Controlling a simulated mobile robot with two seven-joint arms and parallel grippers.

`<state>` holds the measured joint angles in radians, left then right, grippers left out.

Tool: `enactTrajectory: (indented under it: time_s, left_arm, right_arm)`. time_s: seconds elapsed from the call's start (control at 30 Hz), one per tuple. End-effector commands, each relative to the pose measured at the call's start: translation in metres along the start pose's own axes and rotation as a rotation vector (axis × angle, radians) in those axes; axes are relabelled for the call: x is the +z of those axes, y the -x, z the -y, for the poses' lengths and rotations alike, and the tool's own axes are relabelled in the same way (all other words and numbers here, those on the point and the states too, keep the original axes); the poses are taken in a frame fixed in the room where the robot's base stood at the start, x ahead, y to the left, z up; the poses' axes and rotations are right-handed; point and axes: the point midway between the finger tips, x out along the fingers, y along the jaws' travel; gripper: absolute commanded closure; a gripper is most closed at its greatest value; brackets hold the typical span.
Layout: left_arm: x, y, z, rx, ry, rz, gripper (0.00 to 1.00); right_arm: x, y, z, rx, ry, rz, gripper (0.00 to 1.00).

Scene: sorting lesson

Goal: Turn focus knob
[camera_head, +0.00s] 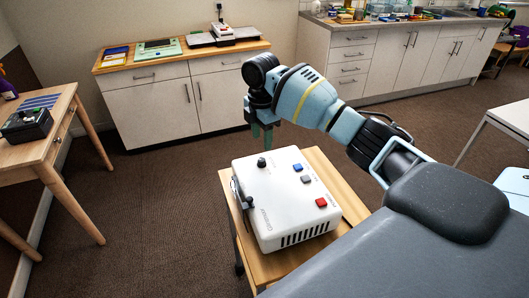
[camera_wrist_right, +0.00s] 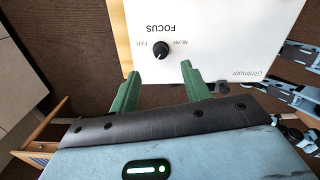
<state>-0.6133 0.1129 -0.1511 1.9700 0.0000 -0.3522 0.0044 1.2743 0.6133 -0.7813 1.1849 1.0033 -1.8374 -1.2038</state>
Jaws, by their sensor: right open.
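The focus knob is a small black dial on the top of a white box-shaped device (camera_head: 273,205). In the head view the knob (camera_head: 261,162) sits near the far left corner of that top. In the right wrist view the knob (camera_wrist_right: 161,50) shows beside the printed word FOCUS, with NEAR and FAR marks. My right gripper (camera_head: 262,137) is just beyond the knob, with green fingers pointing down. In the wrist view its fingers (camera_wrist_right: 160,72) are apart, with nothing between them; the knob lies ahead of the gap. My left gripper is not in view.
The device stands on a small wooden table (camera_head: 348,203). Its top also has blue, grey and red buttons (camera_head: 321,202), and a black part is on its left side. A side desk (camera_head: 50,160) holds a black box. Cabinets line the back; carpet between is clear.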

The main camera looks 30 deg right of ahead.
Motion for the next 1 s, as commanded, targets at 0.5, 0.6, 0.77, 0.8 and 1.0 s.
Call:
enactTrajectory:
  time_s: [0.5,0.6,0.77,0.8,1.0]
  left_arm:
    - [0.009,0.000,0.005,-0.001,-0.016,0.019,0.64]
    - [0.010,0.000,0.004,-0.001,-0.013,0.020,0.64]
    - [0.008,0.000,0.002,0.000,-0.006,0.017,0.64]
    - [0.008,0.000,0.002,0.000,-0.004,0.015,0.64]
    - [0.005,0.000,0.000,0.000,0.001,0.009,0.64]
  right_arm:
    - [0.000,-0.053,0.001,-0.004,0.000,0.000,0.53]
    - [0.000,-0.065,0.001,-0.003,-0.001,0.000,0.53]
    - [0.000,-0.076,0.001,-0.001,0.000,0.000,0.53]
    - [0.000,-0.077,0.001,-0.001,0.000,0.000,0.53]
    - [0.000,-0.078,0.001,0.000,0.001,0.000,0.53]
